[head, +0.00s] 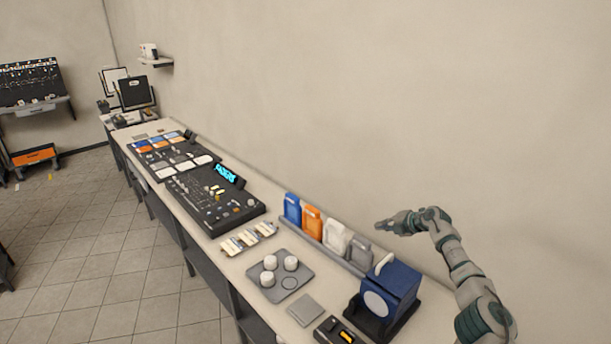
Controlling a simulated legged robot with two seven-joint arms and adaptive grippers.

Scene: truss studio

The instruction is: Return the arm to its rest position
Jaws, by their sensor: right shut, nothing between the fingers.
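My right arm comes in from the lower right, and its gripper (384,226) points left, in front of the wall and above the back of the long table. The gripper looks shut and empty. It appears near a grey container (357,253) in the row at the back of the table; I cannot tell the exact gap. My left gripper is not in the picture.
The long table (262,312) holds a blue box (402,281), white, orange (312,221) and blue containers, a grey tray (298,277) with three white cups, and dark consoles (216,199). The wall stands close behind. Tiled floor at left is mostly clear.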

